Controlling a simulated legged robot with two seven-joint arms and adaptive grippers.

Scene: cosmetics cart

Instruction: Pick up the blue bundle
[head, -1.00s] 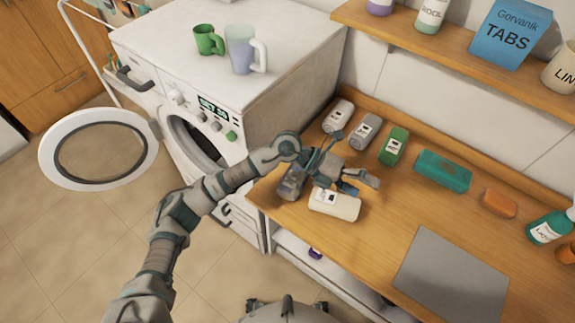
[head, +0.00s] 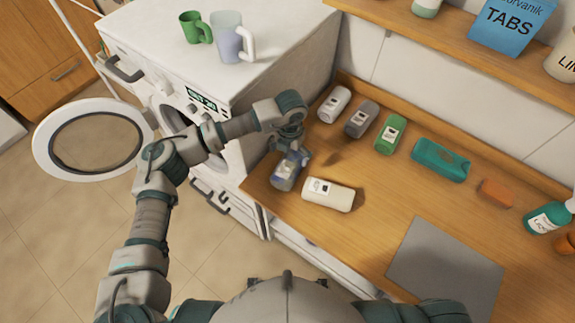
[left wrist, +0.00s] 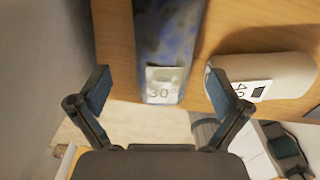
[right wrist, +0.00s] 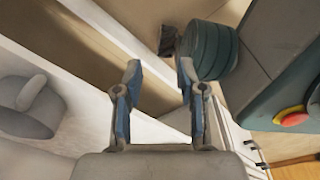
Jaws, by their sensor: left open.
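The blue bundle (head: 284,177) lies on the wooden counter near its left edge, partly hidden by my left gripper in the head view. In the left wrist view the blue bundle (left wrist: 167,35) is mottled blue and grey with a white "30°" label facing me. My left gripper (head: 291,152) is above the bundle, pointing down. In its wrist view the left gripper (left wrist: 158,84) is open, with one finger on either side of the line of the bundle; contact cannot be told. My right gripper (right wrist: 159,70) is open and empty in its own wrist view, and hidden in the head view.
A cream bundle (head: 329,194) lies close to the right of the blue one. White, grey and green bundles (head: 389,135) lie along the back. The washing machine (head: 262,75) stands left.

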